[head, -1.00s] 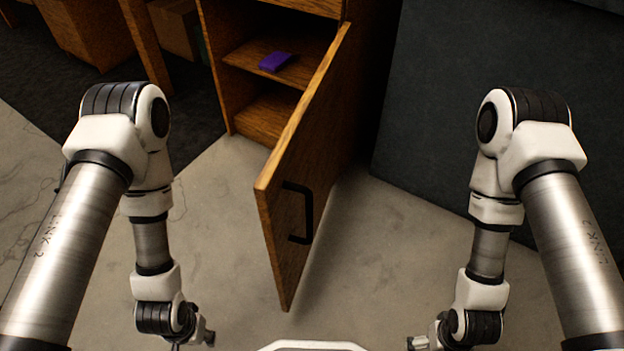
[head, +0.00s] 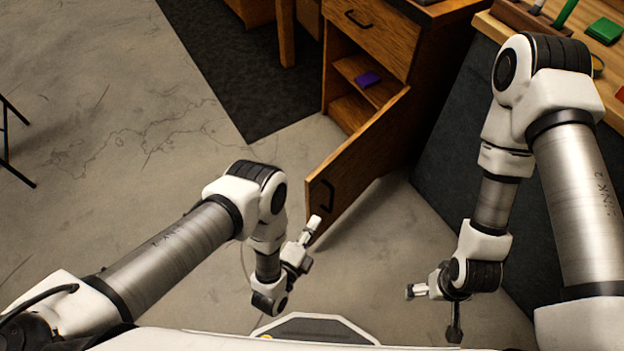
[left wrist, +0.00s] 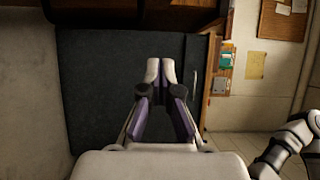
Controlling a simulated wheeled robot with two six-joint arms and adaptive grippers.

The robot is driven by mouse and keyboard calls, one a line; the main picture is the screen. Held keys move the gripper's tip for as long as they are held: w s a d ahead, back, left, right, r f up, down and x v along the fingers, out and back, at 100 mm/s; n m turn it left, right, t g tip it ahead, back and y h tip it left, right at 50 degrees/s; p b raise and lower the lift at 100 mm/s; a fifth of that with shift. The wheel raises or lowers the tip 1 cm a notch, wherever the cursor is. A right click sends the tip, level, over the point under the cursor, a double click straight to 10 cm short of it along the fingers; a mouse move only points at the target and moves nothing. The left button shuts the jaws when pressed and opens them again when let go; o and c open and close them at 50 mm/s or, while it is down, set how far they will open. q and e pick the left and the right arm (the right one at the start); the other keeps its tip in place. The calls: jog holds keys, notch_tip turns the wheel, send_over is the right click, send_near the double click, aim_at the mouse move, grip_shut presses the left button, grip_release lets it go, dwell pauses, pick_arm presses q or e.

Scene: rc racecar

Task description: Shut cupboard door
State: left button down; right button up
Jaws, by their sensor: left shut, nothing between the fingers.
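The wooden cupboard (head: 384,82) stands at the top middle of the head view, its lower compartment open to view. Its door (head: 362,155) stands wide open, swung out toward me, with a black handle (head: 327,196) near the free edge. My left gripper (head: 313,226) is shut and empty, its tips beside the door's lower free corner in the picture; I cannot tell if they touch. The left wrist view shows its closed fingers (left wrist: 160,72) with a dark grey panel beyond. My right gripper (head: 414,291) hangs right of the door, apart from it; its jaw opening is unclear.
A purple item (head: 368,79) lies on the cupboard's inner shelf. A drawer (head: 368,32) sits above the compartment. A bench with a dark side panel (head: 470,125) stands at the right and carries a green block (head: 604,31). Clear concrete floor (head: 110,120) lies to the left.

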pick_arm(q)
send_over(319, 187)
jog(key=s, duration=0.3)
jog(key=shift+d+f, duration=0.1)
